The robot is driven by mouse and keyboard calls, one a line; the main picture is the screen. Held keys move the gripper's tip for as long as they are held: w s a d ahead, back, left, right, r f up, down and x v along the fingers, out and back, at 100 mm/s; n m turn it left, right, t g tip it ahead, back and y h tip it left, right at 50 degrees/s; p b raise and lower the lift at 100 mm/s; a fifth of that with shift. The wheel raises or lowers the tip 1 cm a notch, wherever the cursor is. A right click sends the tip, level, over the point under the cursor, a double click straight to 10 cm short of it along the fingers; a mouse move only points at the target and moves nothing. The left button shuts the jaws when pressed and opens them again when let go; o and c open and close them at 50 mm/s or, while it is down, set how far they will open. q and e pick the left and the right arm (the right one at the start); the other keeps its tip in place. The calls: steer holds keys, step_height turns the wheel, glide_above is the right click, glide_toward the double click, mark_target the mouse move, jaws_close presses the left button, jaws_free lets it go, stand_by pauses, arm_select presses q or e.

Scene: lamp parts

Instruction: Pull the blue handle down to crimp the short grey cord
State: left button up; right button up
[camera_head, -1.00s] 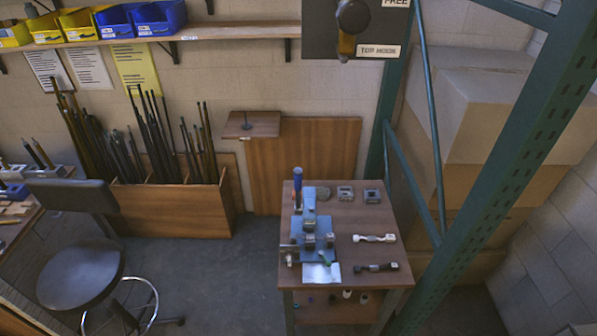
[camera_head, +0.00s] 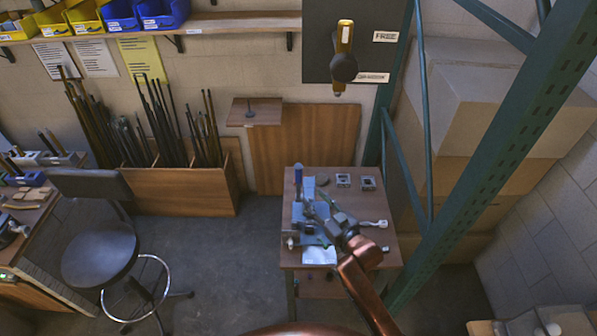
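The blue handle (camera_head: 298,172) stands upright at the back left of the small wooden table (camera_head: 350,183). It rises from a blue crimping fixture (camera_head: 297,212) with grey metal parts. My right gripper (camera_head: 315,204) is above the fixture, in front and to the right of the handle, apart from it. Its fingers look spread and empty. It hides the fixture's middle. A pale cord piece (camera_head: 374,223) lies on the table's right side, partly behind my arm. I cannot make out the short grey cord. My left gripper is not in view.
Small grey blocks (camera_head: 343,180) sit at the table's back right. A green rack post (camera_head: 480,165) stands close on the right. A dark panel with a knob (camera_head: 343,68) hangs above. A stool (camera_head: 100,252) stands left, with open floor between it and the table.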

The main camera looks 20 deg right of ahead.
mark_target(301, 176)
steer(key=shift+n+t+y, duration=0.3)
steer(key=shift+t+y, duration=0.2)
steer(key=shift+t, duration=0.1)
steer(key=r, duration=0.1)
steer(key=w+a+r, duration=0.1)
steer(key=r, duration=0.1)
steer(key=w+r, duration=0.1)
steer(key=r, duration=0.1)
steer(key=shift+w+a+r, duration=0.15)
steer(key=shift+a+r, duration=0.05)
steer(key=shift+a, duration=0.2)
steer(key=p+x, duration=0.1)
steer(key=x, duration=0.4)
steer(key=shift+w+f, duration=0.1)
steer(key=shift+p+x, duration=0.35)
steer(key=shift+x, duration=0.45)
steer(key=shift+f, duration=0.1)
jaws_close()
